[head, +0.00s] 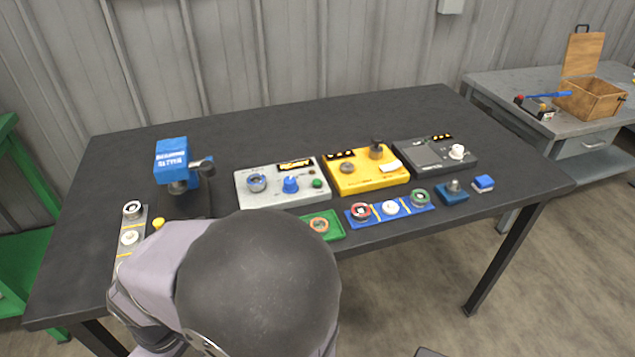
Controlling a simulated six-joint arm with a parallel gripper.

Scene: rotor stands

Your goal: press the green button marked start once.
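A small green button (317,183) sits at the right end of a light grey control box (283,196) on the dark table. Any marking on the button is too small to read. The box also carries a blue knob (290,184), a round dial (257,183) and a dark display (295,166) with orange lettering that seems to read READY. My arm's grey and dark rounded links fill the lower middle of the head view, in front of the box's near side. My gripper does not show, so its place relative to the button cannot be seen.
A yellow box (367,183) and a dark grey box (427,165) stand to the right. A blue press-like device (172,160) stands to the left. A green tray (330,222) and a blue tray (372,216) holding round parts lie in front. The table's back strip is clear.

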